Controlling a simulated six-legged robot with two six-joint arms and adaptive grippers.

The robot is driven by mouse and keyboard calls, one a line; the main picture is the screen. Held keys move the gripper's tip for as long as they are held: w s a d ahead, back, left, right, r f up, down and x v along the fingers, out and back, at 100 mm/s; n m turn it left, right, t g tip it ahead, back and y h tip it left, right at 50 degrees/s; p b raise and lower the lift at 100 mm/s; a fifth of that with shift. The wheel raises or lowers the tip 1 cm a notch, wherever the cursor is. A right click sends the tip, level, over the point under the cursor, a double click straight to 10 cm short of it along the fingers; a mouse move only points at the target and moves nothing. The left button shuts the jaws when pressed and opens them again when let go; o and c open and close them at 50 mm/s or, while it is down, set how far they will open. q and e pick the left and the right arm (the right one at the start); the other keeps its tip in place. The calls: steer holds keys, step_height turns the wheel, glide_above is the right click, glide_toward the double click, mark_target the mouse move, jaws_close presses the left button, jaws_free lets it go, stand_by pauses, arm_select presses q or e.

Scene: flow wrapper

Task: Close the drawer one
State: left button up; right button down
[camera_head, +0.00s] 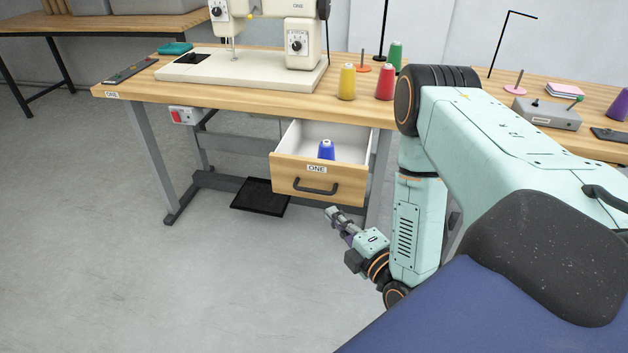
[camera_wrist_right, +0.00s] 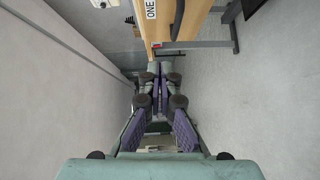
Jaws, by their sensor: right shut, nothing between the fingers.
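Drawer one (camera_head: 282,176) hangs open under the sewing table, with a wooden front, a dark handle (camera_head: 316,187) and a "ONE" label. A blue thread spool (camera_head: 326,150) stands inside it. My right gripper (camera_head: 332,213) is shut and empty, low and in front of the drawer, just below the handle in the head view and apart from it. In the right wrist view my gripper fingers (camera_wrist_right: 160,75) are together, and the drawer front (camera_wrist_right: 190,18) with its label shows at the top. My left gripper is not in view.
A white sewing machine (camera_head: 300,45) and yellow (camera_head: 347,82), red (camera_head: 385,82) and green (camera_head: 394,57) spools stand on the wooden table (camera_head: 240,97). A black pedal (camera_head: 260,197) lies on the floor under it. The floor left of my arm is clear.

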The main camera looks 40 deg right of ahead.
steer(key=b, duration=0.4)
glide_toward(309, 168)
steer(key=a, duration=0.1)
steer(key=w+a, duration=0.1)
steer(key=w, duration=0.1)
steer(key=shift+w+a+f+n, duration=0.15)
steer(key=shift+a+f+n, duration=0.15)
steer(key=shift+a, duration=0.1)
steer(key=w+d, duration=0.3)
steer(key=shift+w+b, duration=0.25)
steer(key=shift+b, duration=0.15)
steer(key=shift+r, duration=0.1)
steer(key=shift+d, duration=0.1)
